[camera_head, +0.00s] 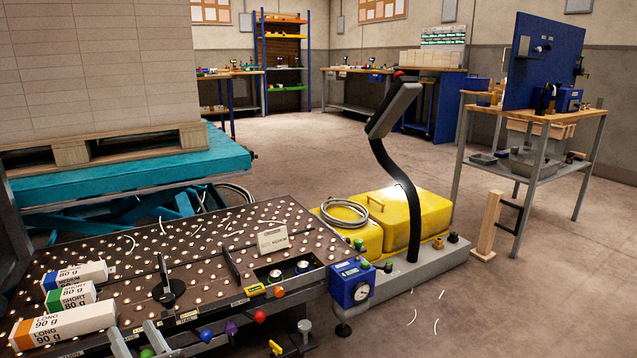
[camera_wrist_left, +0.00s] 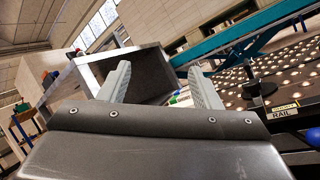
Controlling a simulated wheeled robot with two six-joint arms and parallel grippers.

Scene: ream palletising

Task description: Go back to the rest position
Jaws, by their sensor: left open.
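My left gripper (camera_wrist_left: 160,85) is open in the left wrist view, its two pale grey fingers apart with nothing between them. In the head view, what look like its grey finger tips (camera_head: 138,336) show at the bottom edge, by the front left of the dark ball-top table (camera_head: 220,235). Three wrapped reams lie at that table's left end: a blue-marked one (camera_head: 75,275), a green-marked SHORT one (camera_head: 70,297) and an orange-marked LONG one (camera_head: 62,325). My right gripper is in neither view.
A grey hollow box-like part (camera_wrist_left: 135,75) stands beyond the left fingers in the wrist view. Coloured knobs (camera_head: 260,316) line the table's front. A teal lift table (camera_head: 130,178) bears a pallet (camera_head: 105,147) with a tall stack. A yellow case (camera_head: 402,215) and a black-necked console (camera_head: 403,195) stand behind.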

